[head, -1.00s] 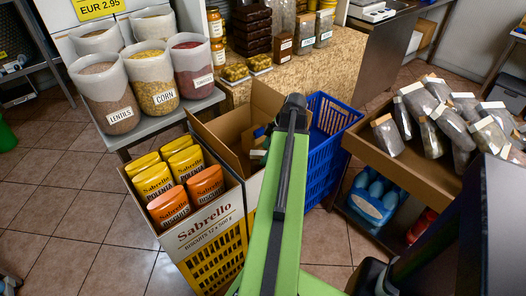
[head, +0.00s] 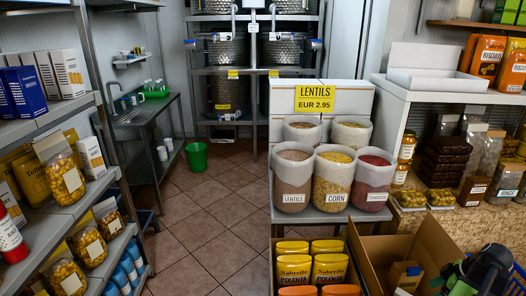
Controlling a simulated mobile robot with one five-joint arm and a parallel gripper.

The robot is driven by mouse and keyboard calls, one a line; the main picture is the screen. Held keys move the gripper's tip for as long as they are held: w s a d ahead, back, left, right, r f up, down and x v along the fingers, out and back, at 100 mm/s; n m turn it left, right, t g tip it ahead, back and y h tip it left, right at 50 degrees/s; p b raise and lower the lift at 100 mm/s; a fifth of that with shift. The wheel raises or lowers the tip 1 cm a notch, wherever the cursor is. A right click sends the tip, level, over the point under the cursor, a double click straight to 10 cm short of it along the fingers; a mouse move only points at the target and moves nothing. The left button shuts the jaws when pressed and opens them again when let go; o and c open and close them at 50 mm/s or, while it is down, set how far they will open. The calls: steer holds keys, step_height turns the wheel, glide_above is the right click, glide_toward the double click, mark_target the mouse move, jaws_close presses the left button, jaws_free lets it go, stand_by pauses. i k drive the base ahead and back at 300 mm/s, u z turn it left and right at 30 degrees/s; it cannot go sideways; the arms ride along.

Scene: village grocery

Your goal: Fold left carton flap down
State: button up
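An open brown cardboard carton (head: 374,243) stands at the bottom right, cut off by the lower edge. Its left flap (head: 358,258) shows as a narrow tilted panel on the left side. A larger flap (head: 436,243) stands up at the back right. A small brown box (head: 403,276) is inside the carton. A black and green part of my arm is at the bottom right corner, over the carton's right side. My gripper's fingers do not show, and I see no contact with a flap.
Yellow polenta packs (head: 329,268) stand directly left of the carton. Behind them, sacks of lentils (head: 293,180), corn (head: 334,180) and tomatoes (head: 372,182) stand on a low grey table. A stocked shelf (head: 88,208) is at the left. Tiled floor between is clear, with a green bucket (head: 196,156) farther back.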

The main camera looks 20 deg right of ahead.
mark_target(374, 288)
steer(key=k, duration=0.95)
